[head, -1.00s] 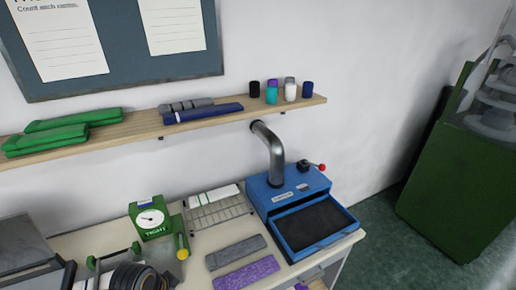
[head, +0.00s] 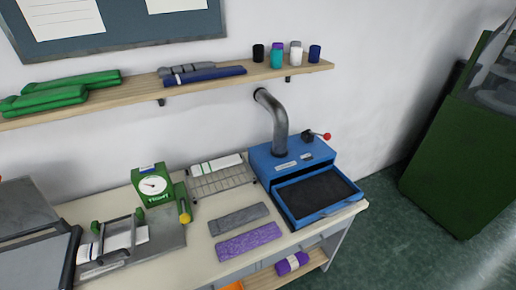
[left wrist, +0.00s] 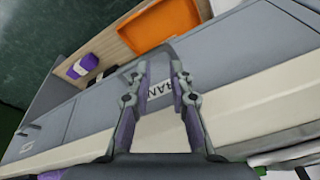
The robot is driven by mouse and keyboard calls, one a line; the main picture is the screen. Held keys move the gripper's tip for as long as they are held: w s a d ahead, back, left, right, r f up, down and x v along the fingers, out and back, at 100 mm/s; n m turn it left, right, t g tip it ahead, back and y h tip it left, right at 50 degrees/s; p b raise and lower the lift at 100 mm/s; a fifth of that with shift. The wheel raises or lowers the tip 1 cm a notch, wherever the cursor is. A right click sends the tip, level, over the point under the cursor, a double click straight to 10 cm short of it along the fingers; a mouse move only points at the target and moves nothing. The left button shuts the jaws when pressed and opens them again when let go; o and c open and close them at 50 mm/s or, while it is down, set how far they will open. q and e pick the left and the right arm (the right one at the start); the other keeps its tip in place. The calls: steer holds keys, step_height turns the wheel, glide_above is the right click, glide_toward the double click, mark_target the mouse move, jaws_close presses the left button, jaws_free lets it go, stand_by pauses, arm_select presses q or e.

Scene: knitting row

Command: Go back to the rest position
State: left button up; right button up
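My left gripper (left wrist: 157,78) shows in the left wrist view with its two fingers apart and nothing between them. It is in front of the grey drawer fronts of the workbench, with the cream bench top edge (left wrist: 240,95) crossing behind its fingers. An orange tray (left wrist: 158,25) and a purple roll (left wrist: 82,66) lie on the lower shelf beyond it. Neither gripper shows in the head view. My right gripper is in no view.
The bench top (head: 190,262) carries a blue machine with an open drawer (head: 318,196), a green dial gauge (head: 154,187), a wire rack (head: 222,176), grey (head: 239,219) and purple (head: 249,241) strips. A wall shelf (head: 215,92) is above. Green floor (head: 385,235) is free at right.

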arm_select(q)
steer(key=s+a+f+g+b, duration=0.15)
steer(key=s+f, duration=0.35)
steer(key=f, duration=0.6)
steer(key=s+f+t+b, duration=0.1)
steer(key=s+f+b, duration=0.3)
steer(key=f, duration=0.7)
steer(key=s+f+b, duration=0.1)
steer(key=s+f, duration=0.6)
steer(key=s, duration=0.4)
steer(key=shift+s+f+g, duration=0.3)
steer(key=shift+s+g, duration=0.1)
steer(key=shift+g, duration=0.05)
steer(key=shift+a, duration=0.1)
